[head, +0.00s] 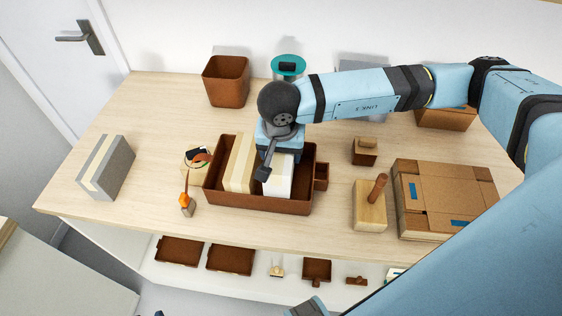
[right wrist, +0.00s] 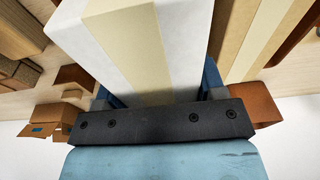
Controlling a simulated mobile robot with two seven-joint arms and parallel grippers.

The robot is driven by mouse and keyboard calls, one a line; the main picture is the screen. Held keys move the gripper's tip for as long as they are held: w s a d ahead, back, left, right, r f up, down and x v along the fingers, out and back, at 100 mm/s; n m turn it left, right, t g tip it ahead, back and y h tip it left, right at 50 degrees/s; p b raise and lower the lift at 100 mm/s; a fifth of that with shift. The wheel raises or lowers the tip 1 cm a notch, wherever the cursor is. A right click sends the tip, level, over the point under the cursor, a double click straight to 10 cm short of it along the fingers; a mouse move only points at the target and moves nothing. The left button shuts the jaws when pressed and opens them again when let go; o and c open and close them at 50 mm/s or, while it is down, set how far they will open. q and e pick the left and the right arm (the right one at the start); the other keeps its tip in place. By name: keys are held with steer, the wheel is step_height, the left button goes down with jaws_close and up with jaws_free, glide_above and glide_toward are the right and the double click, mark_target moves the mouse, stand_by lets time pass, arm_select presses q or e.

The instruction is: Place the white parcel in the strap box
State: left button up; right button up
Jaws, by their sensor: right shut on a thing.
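The white parcel (head: 279,178) has a pale cream band and is in the right part of the long brown box (head: 270,203), within its walls. I cannot tell whether it touches the floor of the box. My right gripper (head: 277,153) is above the box, shut on the white parcel. In the right wrist view the white parcel (right wrist: 185,35) stands between the fingers (right wrist: 157,88). A tan parcel with a cream band (head: 240,162) stands in the box to the left of it. My left gripper is not in view.
A grey banded block (head: 106,168) and an orange-handled tool (head: 187,203) lie left of the box. A wooden block with a peg (head: 370,207) and a cardboard box (head: 445,190) are at the right. A brown bin (head: 226,82) stands behind. The front-left table is clear.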

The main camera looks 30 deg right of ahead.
step_height(320, 180, down, 4)
steer(key=shift+f, duration=0.25)
steer(key=shift+f, duration=0.25)
steer(key=o, duration=1)
steer(key=shift+o, duration=0.2)
steer(key=shift+r, duration=0.1)
steer(key=shift+r, duration=0.15)
steer(key=r, duration=0.4)
steer(key=s+r, duration=0.1)
steer(key=r, duration=0.3)
steer(key=a+r, duration=0.1)
steer(key=r, duration=0.3)
steer(key=shift+s, duration=0.25)
